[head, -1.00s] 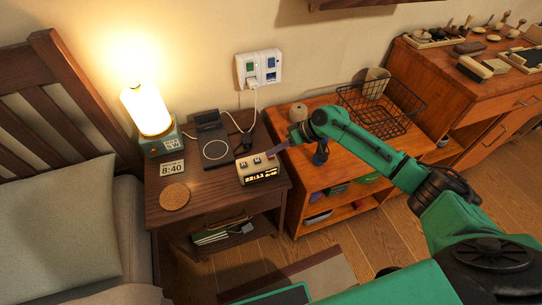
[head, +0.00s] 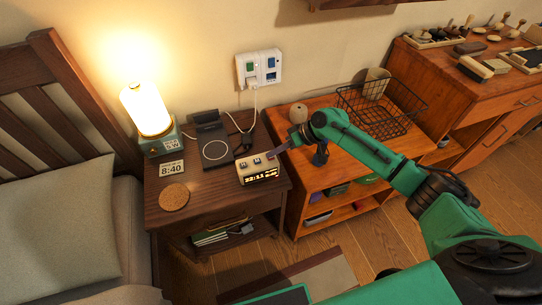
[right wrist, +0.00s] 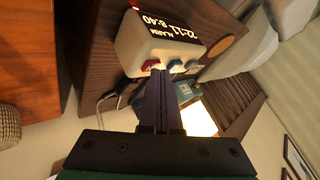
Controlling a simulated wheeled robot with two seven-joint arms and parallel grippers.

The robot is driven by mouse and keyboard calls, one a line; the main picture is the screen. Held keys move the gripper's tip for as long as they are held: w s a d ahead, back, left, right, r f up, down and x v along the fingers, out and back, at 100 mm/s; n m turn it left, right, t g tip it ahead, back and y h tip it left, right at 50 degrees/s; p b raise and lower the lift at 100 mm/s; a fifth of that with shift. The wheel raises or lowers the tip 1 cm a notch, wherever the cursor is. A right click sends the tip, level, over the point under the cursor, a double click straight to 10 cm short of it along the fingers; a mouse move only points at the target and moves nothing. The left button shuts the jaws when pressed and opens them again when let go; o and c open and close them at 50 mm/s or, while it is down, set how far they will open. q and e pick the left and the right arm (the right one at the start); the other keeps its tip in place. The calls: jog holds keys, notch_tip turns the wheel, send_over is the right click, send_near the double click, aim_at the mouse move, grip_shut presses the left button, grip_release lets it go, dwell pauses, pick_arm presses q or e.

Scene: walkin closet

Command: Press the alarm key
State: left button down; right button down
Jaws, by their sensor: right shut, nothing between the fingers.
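A cream alarm clock (head: 259,175) with a lit display and a row of keys on top stands at the front right of the nightstand. In the right wrist view the clock (right wrist: 140,42) shows a red key (right wrist: 150,65), a blue key (right wrist: 174,65) and a paler key (right wrist: 192,66); I cannot read their labels. My right gripper (head: 273,153) is shut and empty, its tips at the clock's right end. In the right wrist view its fingertips (right wrist: 159,73) are close to the red and blue keys; I cannot tell whether they touch. My left gripper is not in view.
The nightstand (head: 215,184) also holds a glowing lamp (head: 148,110), a dark charging pad (head: 216,150), a cork coaster (head: 174,197) and a small 8:40 card (head: 171,168). A wire basket (head: 385,115) sits on the shelf unit to the right. A bed is at left.

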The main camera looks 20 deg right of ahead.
aim_at(274, 158)
jog(key=shift+r+p, duration=0.65)
notch_tip(274, 158, up, 6)
jog(key=p, duration=0.6)
